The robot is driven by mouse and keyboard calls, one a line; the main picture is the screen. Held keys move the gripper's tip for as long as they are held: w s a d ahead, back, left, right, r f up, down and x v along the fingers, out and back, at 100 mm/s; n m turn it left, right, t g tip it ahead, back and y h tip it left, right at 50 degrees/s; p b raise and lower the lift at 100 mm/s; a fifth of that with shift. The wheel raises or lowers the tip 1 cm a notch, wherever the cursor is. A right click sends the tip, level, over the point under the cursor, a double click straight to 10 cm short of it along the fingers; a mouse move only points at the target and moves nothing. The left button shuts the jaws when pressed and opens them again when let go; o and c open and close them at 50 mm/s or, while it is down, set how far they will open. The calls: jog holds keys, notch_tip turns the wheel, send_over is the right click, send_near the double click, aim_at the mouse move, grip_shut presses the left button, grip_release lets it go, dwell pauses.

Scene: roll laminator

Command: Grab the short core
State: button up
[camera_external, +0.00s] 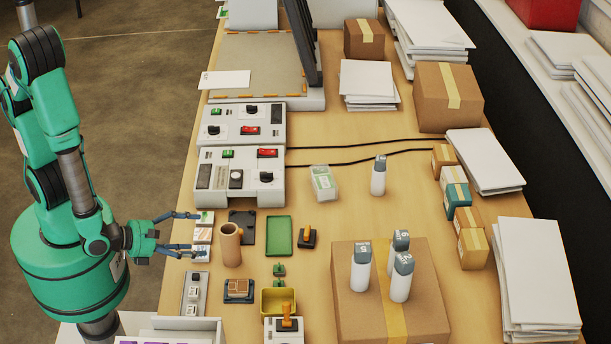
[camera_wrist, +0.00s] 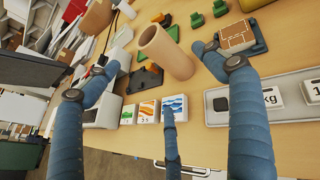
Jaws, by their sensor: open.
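The short core, a tan open-topped tube (camera_external: 230,246), stands upright on the table near its left edge. In the wrist view the short core (camera_wrist: 166,53) appears tilted, beyond my fingers. My gripper (camera_external: 195,234) has blue fingers spread wide and empty. It reaches in from the left at the table edge, pointing at the core, with a gap between. In the wrist view my gripper (camera_wrist: 160,56) shows one finger on each side of the core and a third below. The fingers do not appear to touch the core.
Small picture tiles (camera_external: 202,236) lie between my gripper and the core. A dark plate (camera_external: 243,222) is behind the core, and a green tray (camera_external: 279,236) is to its right. A small brown-topped block (camera_external: 238,290) and a grey strip with weights (camera_external: 195,294) lie in front.

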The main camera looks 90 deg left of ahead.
aim_at(229, 239)
jog(key=shift+b+x, duration=0.45)
jog(key=shift+x, duration=2.8)
jog(key=shift+w, duration=0.1)
jog(key=shift+b+x, duration=0.4)
jog(key=shift+x, duration=2.05)
jog(key=c, duration=1.3)
